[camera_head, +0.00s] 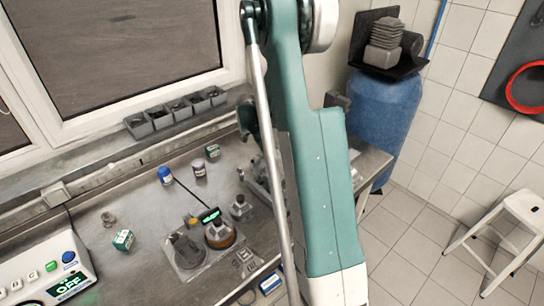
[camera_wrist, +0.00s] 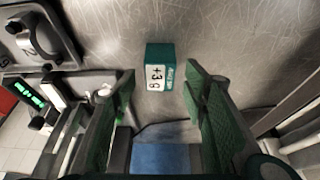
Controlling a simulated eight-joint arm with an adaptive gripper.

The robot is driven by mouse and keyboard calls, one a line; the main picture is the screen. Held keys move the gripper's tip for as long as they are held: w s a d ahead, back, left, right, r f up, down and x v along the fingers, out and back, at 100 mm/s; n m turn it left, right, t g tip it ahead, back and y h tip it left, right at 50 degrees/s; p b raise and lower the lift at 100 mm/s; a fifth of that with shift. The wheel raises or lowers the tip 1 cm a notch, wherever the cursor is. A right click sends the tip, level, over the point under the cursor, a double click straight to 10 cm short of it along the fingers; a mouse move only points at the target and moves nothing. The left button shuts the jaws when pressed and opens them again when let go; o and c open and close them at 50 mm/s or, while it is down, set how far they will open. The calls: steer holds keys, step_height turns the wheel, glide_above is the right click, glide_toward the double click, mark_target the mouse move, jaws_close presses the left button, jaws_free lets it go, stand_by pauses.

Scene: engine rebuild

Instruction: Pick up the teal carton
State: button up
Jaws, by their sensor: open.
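A small teal carton (camera_wrist: 160,54) with a white printed label shows in the wrist view, on a scratched metal surface. My gripper (camera_wrist: 160,76) is open and empty, its green-padded fingers on either side of the carton in the picture. The carton appears beyond the fingertips, with no contact visible. My gripper is not clearly visible in the head view, where my arm covers part of the bench.
A metal fixture with round parts (camera_head: 190,249) and a small lit display (camera_head: 209,216) stand mid-bench. A blue-capped bottle (camera_head: 165,175) and a jar (camera_head: 199,168) stand behind. A control box (camera_head: 40,284) is front left. Grey bins (camera_head: 160,116) line the sill.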

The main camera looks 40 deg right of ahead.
steer(key=shift+x, duration=1.6)
steer(key=c, duration=1)
